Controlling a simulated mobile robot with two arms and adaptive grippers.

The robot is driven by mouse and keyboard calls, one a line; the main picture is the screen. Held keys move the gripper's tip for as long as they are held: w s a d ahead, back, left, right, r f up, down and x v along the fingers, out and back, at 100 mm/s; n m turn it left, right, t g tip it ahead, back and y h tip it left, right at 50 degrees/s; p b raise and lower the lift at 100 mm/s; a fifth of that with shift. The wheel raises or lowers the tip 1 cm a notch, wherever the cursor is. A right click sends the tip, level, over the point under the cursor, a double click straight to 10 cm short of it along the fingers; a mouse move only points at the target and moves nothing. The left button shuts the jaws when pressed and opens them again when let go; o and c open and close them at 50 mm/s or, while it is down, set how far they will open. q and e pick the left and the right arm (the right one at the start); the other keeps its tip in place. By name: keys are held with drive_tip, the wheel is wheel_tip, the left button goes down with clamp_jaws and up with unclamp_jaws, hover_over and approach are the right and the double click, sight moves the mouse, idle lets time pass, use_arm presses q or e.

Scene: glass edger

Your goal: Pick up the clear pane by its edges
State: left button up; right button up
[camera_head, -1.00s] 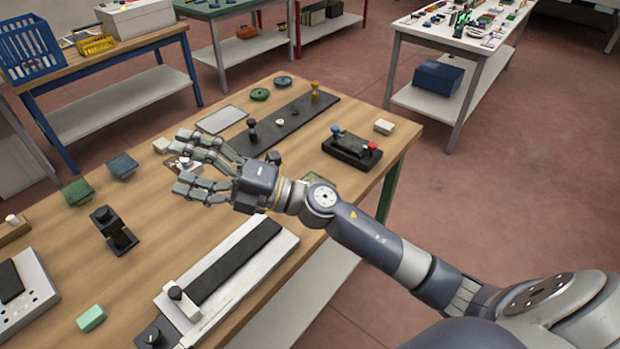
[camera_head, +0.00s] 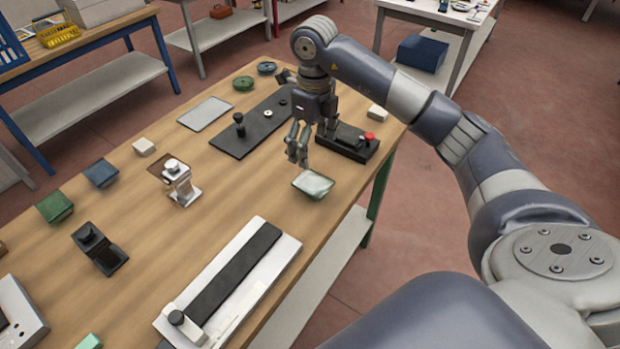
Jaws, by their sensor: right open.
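A flat, pale grey rectangular sheet with a thin dark edge (camera_head: 205,113) lies on the wooden table (camera_head: 232,190), left of a long black rail; it looks like the clear pane. My right gripper (camera_head: 299,157) points down with its fingers apart and empty. It is right of the sheet and well apart from it, just above and behind a small shallow green-rimmed dish (camera_head: 313,184) with pale contents. I cannot tell whether a fingertip touches the dish. My left gripper is not in view.
The black rail (camera_head: 246,141) lies between the sheet and my right gripper. A black box with a red knob (camera_head: 356,143) stands behind my fingers. A metal clamp stand (camera_head: 182,186) and a long white fixture (camera_head: 270,262) stand nearer. Bare wood separates the clamp and dish.

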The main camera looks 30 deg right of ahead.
drive_tip(key=p, duration=0.1)
hover_over(313, 182)
wheel_tip(313, 182, down, 5)
drive_tip(key=shift+f, duration=0.1)
wheel_tip(313, 182, down, 5)
drive_tip(key=p, duration=0.3)
drive_tip(key=shift+f, duration=0.2)
drive_tip(key=c, duration=1.5)
